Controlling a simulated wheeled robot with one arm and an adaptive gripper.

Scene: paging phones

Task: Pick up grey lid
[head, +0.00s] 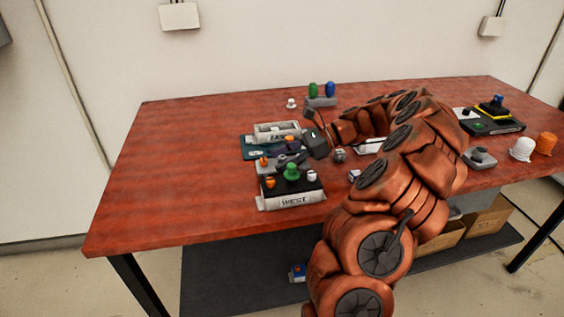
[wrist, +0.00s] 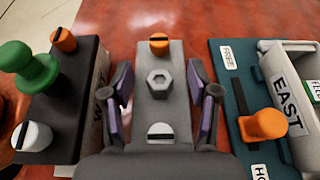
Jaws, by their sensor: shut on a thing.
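The grey lid (wrist: 160,62) is a long block in the middle of the wrist view. It has an orange knob (wrist: 159,43) at its far end, a hex nut in its middle and a white knob (wrist: 160,130) at its near end. My gripper (wrist: 161,97) is closed around the lid's two long sides, one purple-padded finger on each. In the head view my gripper (head: 300,156) is over the gap between the WEST box (head: 288,201) and the EAST box (head: 279,137), and mostly hides the lid. Whether the lid is clear of its support cannot be told.
The WEST box's dark top, with green, orange and white knobs, is close on the left in the wrist view. A teal board (wrist: 228,85) with an orange peg (wrist: 263,124) is close on the right. The red table (head: 180,170) is bare at the left.

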